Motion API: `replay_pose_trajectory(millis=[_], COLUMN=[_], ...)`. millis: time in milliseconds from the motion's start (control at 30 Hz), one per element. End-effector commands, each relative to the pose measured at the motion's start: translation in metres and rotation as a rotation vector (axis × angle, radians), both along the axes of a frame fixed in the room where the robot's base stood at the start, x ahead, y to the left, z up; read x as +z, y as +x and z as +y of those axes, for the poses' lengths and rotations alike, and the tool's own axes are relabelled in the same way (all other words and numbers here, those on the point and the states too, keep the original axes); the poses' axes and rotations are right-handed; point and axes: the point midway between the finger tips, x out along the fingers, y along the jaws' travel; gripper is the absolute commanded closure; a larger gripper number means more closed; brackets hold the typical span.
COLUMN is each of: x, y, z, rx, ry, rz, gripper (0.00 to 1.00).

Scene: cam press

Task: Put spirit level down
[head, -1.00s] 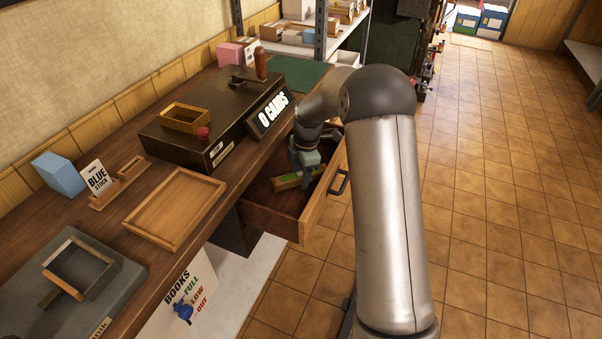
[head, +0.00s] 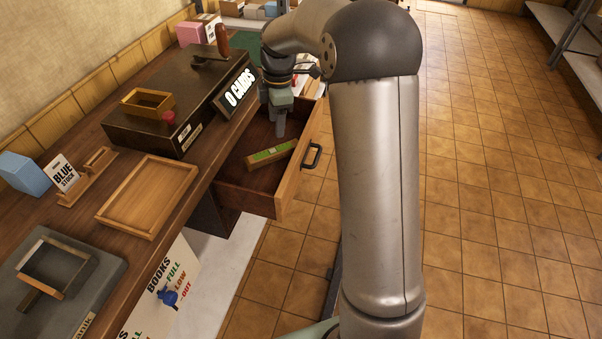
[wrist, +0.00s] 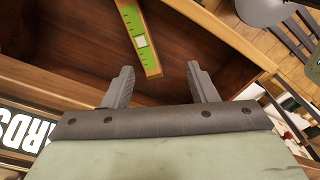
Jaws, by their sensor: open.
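The spirit level (head: 271,153) is a short wooden bar with a green face. It lies in the open drawer (head: 246,204) under the bench. In the wrist view the spirit level (wrist: 139,36) is beyond my fingertips, with nothing between the fingers. My gripper (head: 279,132) is above the drawer, on the far side of the spirit level and apart from it. Its two fingers (wrist: 160,76) are spread and empty.
The dark press box (head: 150,132) with its "0 CARDS" sign (head: 240,88) stands on the bench just left of my gripper. The drawer front with a black handle (head: 312,156) is on the right. A wooden tray (head: 118,216) lies on the bench.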

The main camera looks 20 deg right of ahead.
Motion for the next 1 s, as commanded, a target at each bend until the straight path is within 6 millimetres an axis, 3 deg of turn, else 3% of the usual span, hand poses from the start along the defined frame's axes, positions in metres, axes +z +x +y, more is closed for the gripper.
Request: replay_pose_trajectory(millis=[100, 200, 400, 500, 667, 1000], x=[0.022, 0.028, 0.013, 0.002, -0.008, -0.009], y=[-0.067, -0.135, -0.255, -0.293, -0.320, -0.321], z=[0.008, 0.010, 0.009, 0.009, 0.009, 0.009], rx=[-0.300, -0.628, -1.205, -1.392, -1.531, -1.545], ry=[-0.051, -0.084, -0.097, -0.091, -0.086, -0.087], rz=[0.013, 0.021, 0.031, 0.040, 0.049, 0.051], gripper=[0.48, 0.48, 0.48, 0.48, 0.48, 0.48])
